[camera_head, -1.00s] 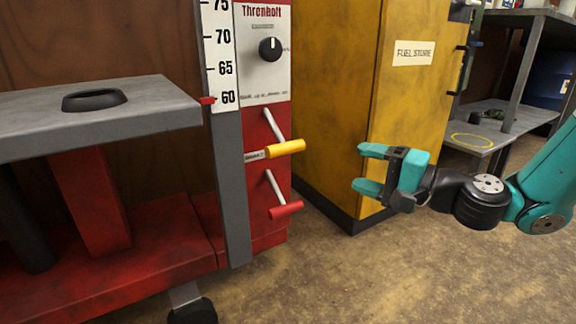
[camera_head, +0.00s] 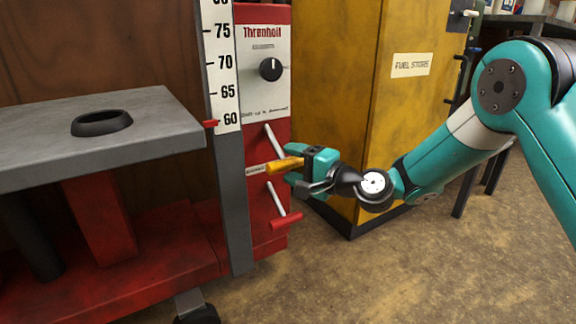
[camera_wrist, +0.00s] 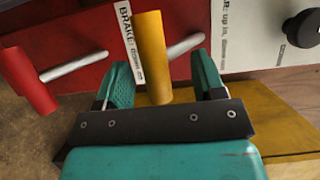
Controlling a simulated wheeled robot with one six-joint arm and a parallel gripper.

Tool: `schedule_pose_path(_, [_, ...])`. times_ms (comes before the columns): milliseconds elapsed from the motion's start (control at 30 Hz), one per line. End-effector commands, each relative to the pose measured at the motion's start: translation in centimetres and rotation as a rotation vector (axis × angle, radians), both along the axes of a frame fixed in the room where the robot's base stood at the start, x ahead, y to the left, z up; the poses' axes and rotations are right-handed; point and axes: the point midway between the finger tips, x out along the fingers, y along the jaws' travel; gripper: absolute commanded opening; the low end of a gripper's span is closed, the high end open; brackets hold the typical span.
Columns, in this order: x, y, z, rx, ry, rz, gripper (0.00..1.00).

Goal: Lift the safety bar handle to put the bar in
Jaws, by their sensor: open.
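The safety bar handle appears to be the yellow grip (camera_head: 284,166) on a grey rod on the red machine front, below a white panel whose small label partly reads "R: up in" in the wrist view. My gripper (camera_head: 294,164) is at this grip from the right. In the wrist view the yellow grip (camera_wrist: 153,50) lies between the two teal fingers of my open gripper (camera_wrist: 160,66), with gaps showing on both sides. The grip's near end reaches close to the dark palm; contact there cannot be told.
A red handle (camera_head: 286,221) sits below the yellow one, under a "BRAKE" label (camera_wrist: 130,40). A black knob (camera_head: 270,69) is above. The grey lift platform (camera_head: 60,140) stands left, by a scale with its red pointer near 60. A yellow fuel cabinet (camera_head: 340,110) stands close behind my gripper.

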Motion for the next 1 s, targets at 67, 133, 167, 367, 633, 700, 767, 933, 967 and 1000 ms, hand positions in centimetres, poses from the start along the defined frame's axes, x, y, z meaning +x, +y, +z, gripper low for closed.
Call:
schedule_pose_path(67, [0.44,0.76,-0.1,0.0,-0.002,0.002,0.63])
schedule_pose_path(133, [0.7,1.12,-0.06,-0.001,-0.001,0.0,0.63])
schedule_pose_path(167, [0.78,1.22,-0.02,0.0,-0.001,0.0,0.63])
schedule_pose_path(367, [0.95,1.36,0.06,0.001,0.001,-0.002,0.63])
schedule_pose_path(633, [0.93,1.33,0.04,0.001,0.001,-0.002,0.26])
schedule_pose_path(700, [0.92,1.32,0.03,0.0,0.001,-0.002,0.1])
schedule_pose_path(767, [0.92,1.32,0.01,0.0,0.001,-0.002,0.0])
schedule_pose_path(933, [0.89,1.3,0.18,-0.004,0.006,-0.002,0.0])
schedule_pose_path(967, [0.89,1.29,0.26,-0.006,0.009,-0.002,0.0])
schedule_pose_path(1000, [0.86,1.27,0.39,-0.01,0.014,-0.002,0.0])
